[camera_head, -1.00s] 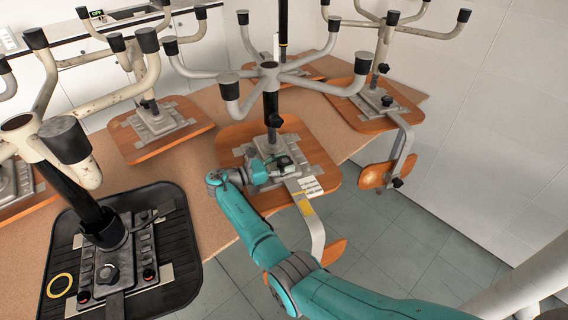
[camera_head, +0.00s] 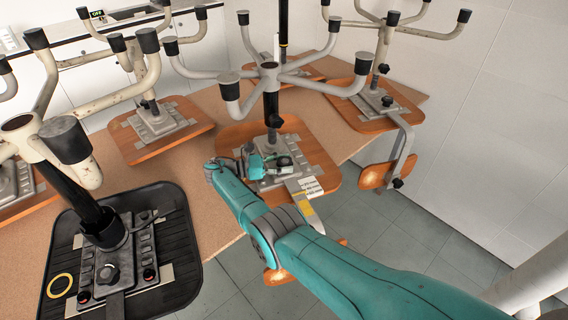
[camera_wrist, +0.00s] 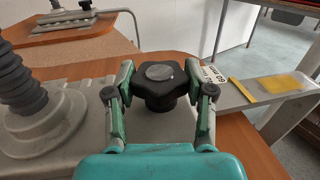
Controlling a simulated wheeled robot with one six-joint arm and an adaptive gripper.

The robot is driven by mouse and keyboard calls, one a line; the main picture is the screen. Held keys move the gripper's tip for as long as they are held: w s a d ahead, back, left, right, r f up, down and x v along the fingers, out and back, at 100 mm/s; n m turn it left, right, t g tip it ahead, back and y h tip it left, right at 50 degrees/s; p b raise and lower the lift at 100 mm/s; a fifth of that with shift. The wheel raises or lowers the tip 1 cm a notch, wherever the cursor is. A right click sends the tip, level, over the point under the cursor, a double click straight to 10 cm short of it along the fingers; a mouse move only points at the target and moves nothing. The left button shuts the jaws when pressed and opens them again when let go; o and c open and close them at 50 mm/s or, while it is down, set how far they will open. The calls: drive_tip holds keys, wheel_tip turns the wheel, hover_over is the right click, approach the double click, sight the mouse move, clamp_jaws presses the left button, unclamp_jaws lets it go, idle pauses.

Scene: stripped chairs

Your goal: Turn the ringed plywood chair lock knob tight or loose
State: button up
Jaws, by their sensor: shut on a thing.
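The black lobed lock knob (camera_wrist: 158,88) has a grey round cap and sits upright on the grey metal mechanism plate (camera_wrist: 95,130). My gripper (camera_wrist: 160,75) is shut on it, one green pad on each side. In the head view my gripper (camera_head: 270,164) is at the knob, over the near part of the plate under the middle plywood chair seat (camera_head: 228,134), which lies upside down on the bench. The knob is mostly hidden there. A flat metal strip (camera_wrist: 238,95) with a label and yellow tape runs out beside the knob.
The chair's black column (camera_head: 271,110) and spread legs stand behind my gripper. A ribbed black boot (camera_wrist: 16,80) is close on the left in the wrist view. A black seat (camera_head: 180,225) with a yellow ring (camera_head: 60,284) lies at left. Other upturned chairs crowd the bench (camera_head: 205,185).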

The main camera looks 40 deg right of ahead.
sight(284, 161)
idle(0.4)
drive_tip(key=o, duration=1.2)
drive_tip(key=shift+r, duration=4.95)
